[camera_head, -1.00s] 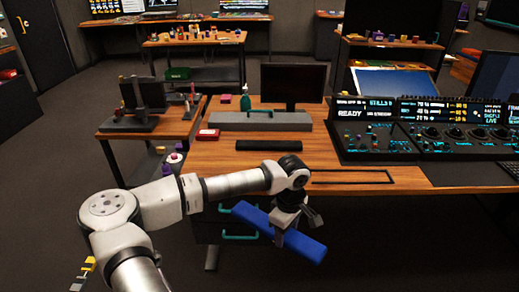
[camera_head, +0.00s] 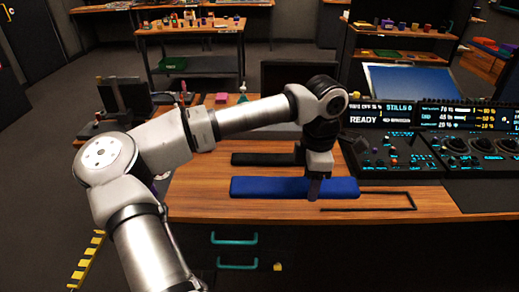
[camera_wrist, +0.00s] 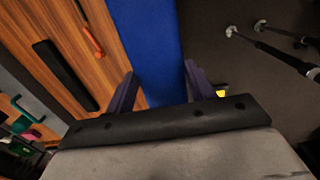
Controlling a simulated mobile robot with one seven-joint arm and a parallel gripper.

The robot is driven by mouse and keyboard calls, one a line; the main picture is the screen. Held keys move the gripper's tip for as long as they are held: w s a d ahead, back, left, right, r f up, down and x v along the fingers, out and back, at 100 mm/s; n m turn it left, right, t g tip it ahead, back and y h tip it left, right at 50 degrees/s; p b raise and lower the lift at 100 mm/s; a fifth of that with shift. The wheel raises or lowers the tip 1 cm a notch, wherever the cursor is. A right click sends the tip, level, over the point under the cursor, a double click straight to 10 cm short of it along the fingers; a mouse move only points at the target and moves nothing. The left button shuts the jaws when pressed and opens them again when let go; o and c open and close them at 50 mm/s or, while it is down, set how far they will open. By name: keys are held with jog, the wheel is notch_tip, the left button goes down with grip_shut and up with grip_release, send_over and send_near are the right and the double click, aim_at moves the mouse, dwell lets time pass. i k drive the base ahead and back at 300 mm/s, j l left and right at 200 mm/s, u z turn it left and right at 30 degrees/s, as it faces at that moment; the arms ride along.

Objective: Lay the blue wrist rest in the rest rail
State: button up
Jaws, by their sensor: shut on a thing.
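The blue wrist rest (camera_head: 260,187) is a long flat bar lying level across the head view, near the desk's front edge. My gripper (camera_head: 314,190) is shut on it, toward the bar's right end. In the wrist view the blue bar (camera_wrist: 148,35) runs between my two fingers (camera_wrist: 160,85), with wood on its left and dark floor on its right. The rest rail (camera_head: 414,202) is a thin black outline on the desk, to the right of my gripper. The bar's right end overlaps the rail's left part in the picture; the height between them cannot be told.
A black bar (camera_head: 265,159) lies on the wooden desk (camera_head: 200,205) behind the blue one. It shows in the wrist view (camera_wrist: 65,75) too. A control console (camera_head: 400,160) stands behind and right of the rail. Teal drawer handles (camera_head: 235,239) are below the desk front.

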aim_at(365, 202)
jog(key=i, duration=0.85)
